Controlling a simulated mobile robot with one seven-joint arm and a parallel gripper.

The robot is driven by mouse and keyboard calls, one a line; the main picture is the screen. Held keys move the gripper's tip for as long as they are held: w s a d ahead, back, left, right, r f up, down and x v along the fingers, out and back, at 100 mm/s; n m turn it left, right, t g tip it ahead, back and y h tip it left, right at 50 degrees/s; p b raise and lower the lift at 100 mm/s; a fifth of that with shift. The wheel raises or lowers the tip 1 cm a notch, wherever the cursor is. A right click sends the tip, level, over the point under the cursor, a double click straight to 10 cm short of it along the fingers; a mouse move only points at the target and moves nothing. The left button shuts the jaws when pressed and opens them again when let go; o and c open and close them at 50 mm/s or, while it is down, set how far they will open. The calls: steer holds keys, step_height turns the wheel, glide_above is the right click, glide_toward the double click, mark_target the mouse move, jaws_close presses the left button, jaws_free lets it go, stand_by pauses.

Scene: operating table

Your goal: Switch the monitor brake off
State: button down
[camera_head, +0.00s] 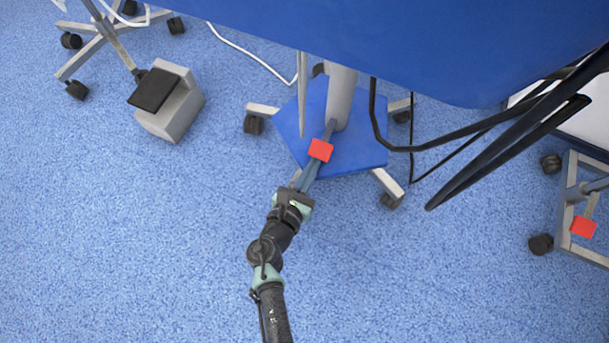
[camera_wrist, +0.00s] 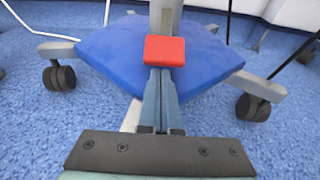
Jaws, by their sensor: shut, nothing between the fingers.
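A red brake pedal (camera_head: 320,150) is on a grey lever at the front of a wheeled stand with a blue base plate (camera_head: 358,150). It also shows in the wrist view as a red block (camera_wrist: 165,50) in front of the grey column. My gripper (camera_head: 314,164) has its fingers together and empty, with the tips at the pedal's near edge. In the wrist view the fingers (camera_wrist: 160,75) end right under the red block; I cannot tell whether they touch it. No monitor is in view, so I cannot tell whether this pedal is the monitor's.
A second red pedal (camera_head: 583,226) is on another wheeled frame at the right. A blue tabletop (camera_head: 420,40) overhangs the stand. Black cables (camera_head: 515,128) hang at the right. A grey foot-pedal box (camera_head: 172,108) stands at the left. The floor around my arm is clear.

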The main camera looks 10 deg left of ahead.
mark_target(319, 150)
steer(key=shift+w+d+f, duration=0.1)
steer(key=shift+w+d, duration=0.1)
steer(key=shift+w, duration=0.25)
steer(key=r+g+p, duration=0.1)
steer(key=p, duration=0.3)
steer(key=r+g+p, duration=0.1)
steer(key=p, duration=0.4)
steer(key=r+g+y+p, duration=0.1)
steer(key=r+p, duration=0.1)
steer(key=p, duration=0.2)
steer(key=shift+s+a+p, duration=0.2)
steer(key=shift+s+p, duration=0.1)
steer(key=shift+s, duration=0.1)
steer(key=shift+f, duration=0.45)
steer(key=shift+r, duration=0.1)
steer(key=shift+r+p, duration=0.7)
steer(key=shift+r, duration=0.05)
